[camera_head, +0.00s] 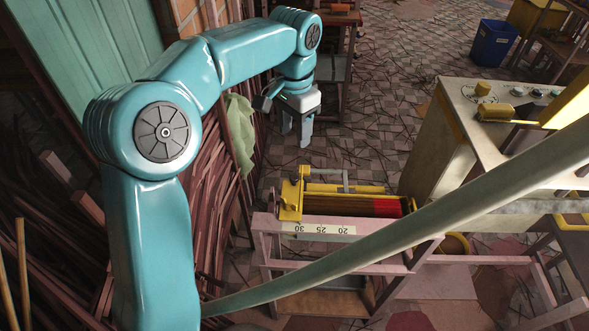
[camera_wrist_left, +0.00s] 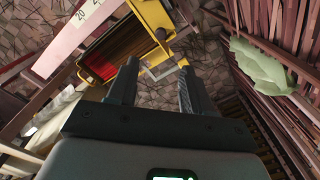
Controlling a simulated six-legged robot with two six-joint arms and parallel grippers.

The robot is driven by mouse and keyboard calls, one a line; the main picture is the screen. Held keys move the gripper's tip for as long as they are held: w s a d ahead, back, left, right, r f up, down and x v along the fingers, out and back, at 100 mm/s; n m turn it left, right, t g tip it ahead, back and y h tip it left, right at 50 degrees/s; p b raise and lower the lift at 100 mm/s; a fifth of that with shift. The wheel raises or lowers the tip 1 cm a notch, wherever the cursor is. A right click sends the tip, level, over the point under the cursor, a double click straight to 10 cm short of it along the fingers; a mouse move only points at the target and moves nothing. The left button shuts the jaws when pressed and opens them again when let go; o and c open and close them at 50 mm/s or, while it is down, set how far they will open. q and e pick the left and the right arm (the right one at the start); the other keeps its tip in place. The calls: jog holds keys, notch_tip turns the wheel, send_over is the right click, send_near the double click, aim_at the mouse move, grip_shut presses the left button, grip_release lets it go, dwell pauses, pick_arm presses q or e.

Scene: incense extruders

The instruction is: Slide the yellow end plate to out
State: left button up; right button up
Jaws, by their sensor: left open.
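The yellow end plate (camera_head: 291,201) stands at the left end of a frame holding dark red and brown rods (camera_head: 350,206). In the left wrist view the end plate (camera_wrist_left: 154,20) shows just beyond my fingertips, with the rods (camera_wrist_left: 118,55) to its left. My left gripper (camera_head: 296,134) hangs fingers down above and behind the end plate, apart from it. It is open and empty, and its two fingers (camera_wrist_left: 158,75) are spread in the left wrist view. My right gripper is not in view.
A pale pink rail with a number scale (camera_head: 318,228) runs along the frame's near side. A machine with a light top (camera_head: 470,105) stands at right. Stacked brown sticks (camera_head: 205,190) and a green cloth (camera_head: 240,130) lie at left. A blue bin (camera_head: 492,45) is far back.

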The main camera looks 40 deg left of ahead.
aim_at(294, 177)
pick_arm(q)
notch_tip(294, 177, down, 14)
jog(key=shift+f+b, duration=0.2)
jog(key=shift+b, duration=0.2)
jog(key=shift+a, duration=0.1)
